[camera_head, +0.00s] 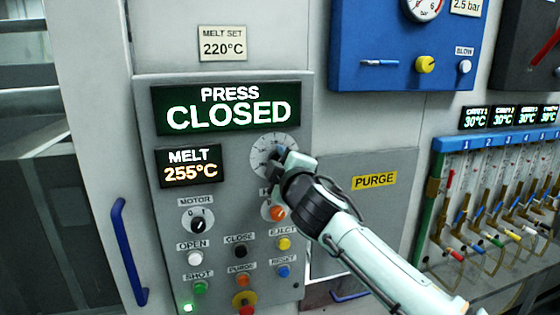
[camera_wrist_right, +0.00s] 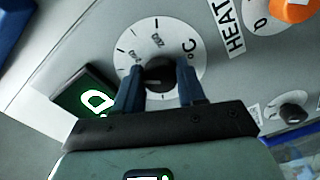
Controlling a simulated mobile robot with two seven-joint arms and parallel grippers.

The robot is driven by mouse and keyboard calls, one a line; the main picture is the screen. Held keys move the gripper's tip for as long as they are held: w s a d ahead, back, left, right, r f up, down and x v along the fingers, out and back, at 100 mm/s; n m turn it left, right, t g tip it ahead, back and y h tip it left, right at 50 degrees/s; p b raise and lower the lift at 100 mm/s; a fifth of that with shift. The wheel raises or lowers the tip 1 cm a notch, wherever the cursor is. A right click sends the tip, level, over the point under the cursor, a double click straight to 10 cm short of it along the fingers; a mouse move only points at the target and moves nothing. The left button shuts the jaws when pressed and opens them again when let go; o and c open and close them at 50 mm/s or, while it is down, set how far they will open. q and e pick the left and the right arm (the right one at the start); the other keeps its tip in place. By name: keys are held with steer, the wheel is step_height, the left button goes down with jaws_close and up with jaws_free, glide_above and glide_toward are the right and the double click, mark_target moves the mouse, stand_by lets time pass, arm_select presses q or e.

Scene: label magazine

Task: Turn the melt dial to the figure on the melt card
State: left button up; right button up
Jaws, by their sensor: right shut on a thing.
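The melt dial is a white round scale (camera_head: 262,147) with a dark knob, on the grey control panel right of the melt display. The melt card (camera_head: 222,43) above the panel reads "MELT SET 220°C". The melt display (camera_head: 190,168) reads 255°C. My right gripper (camera_head: 278,160) is at the dial and covers its knob in the head view. In the right wrist view, the gripper's two blue fingers (camera_wrist_right: 158,85) are shut on the black dial knob (camera_wrist_right: 160,73), one on each side. The scale (camera_wrist_right: 188,38) shows around it. My left gripper is not in view.
A display (camera_head: 226,106) above the dial reads "PRESS CLOSED". A motor switch (camera_head: 198,222) and several coloured buttons sit below. The orange heat knob (camera_head: 276,213) is close under my right gripper. A blue handle (camera_head: 128,252) stands at the left.

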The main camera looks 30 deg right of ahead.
steer(key=n, duration=0.3)
steer(key=shift+r+n+p, duration=0.15)
steer(key=shift+n+p, duration=0.15)
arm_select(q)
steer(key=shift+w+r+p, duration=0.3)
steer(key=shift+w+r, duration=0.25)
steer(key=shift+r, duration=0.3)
arm_select(e)
steer(key=shift+n, duration=1.7)
steer(key=o, duration=1.1)
steer(key=shift+c, duration=0.2)
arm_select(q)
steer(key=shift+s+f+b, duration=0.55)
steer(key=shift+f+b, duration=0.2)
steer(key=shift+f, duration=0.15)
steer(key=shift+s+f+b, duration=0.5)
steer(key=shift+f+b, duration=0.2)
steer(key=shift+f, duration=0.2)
arm_select(e)
steer(key=v, duration=1.3)
steer(key=shift+s+a, duration=0.15)
steer(key=shift+s, duration=0.05)
